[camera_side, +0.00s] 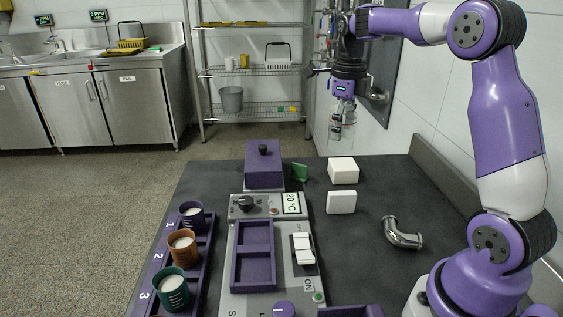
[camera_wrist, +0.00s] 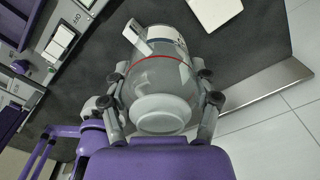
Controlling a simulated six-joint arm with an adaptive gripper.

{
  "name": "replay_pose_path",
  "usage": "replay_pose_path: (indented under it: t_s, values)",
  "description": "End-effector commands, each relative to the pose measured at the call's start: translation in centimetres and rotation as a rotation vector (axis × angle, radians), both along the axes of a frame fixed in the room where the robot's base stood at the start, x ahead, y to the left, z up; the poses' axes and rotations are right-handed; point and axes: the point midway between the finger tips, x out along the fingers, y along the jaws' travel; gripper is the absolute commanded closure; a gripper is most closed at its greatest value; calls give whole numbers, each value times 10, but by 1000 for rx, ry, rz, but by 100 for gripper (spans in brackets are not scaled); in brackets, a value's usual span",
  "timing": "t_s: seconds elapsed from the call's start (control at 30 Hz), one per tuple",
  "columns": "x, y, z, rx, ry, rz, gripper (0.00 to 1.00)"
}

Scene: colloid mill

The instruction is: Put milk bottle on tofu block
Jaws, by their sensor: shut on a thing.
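My gripper (camera_side: 343,104) is shut on a clear glass milk bottle (camera_side: 341,132), which hangs below it, well above the back of the dark table. In the wrist view the bottle (camera_wrist: 160,76) sits between the fingers, with a red ring around it and a pale round end towards the camera. Two white blocks lie on the table below: a thicker one (camera_side: 343,170) at the back and another (camera_side: 341,202) in front of it. I cannot tell which is the tofu block. Part of one white block (camera_wrist: 214,10) shows at the top of the wrist view.
A bent steel pipe (camera_side: 402,233) lies at the right. A green piece (camera_side: 300,172) is left of the blocks. The grey machine (camera_side: 250,206) and a rack with several cups (camera_side: 182,245) stand to the left. The wall is close on the right.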

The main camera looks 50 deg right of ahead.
Motion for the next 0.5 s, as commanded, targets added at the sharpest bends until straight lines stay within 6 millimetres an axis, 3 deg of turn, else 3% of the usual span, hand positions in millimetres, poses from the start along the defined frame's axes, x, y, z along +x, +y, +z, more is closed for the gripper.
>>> replay_pose_path:
  t_s: [0.1, 0.27, 0.37, 0.5]
  values:
    - [24, 12, 9, 1, 0, 39, 56]
    - [39, 21, 15, 6, -2, 64, 56]
    - [40, 11, 9, 6, 0, 63, 56]
    - [37, -23, -11, 7, 0, 61, 56]
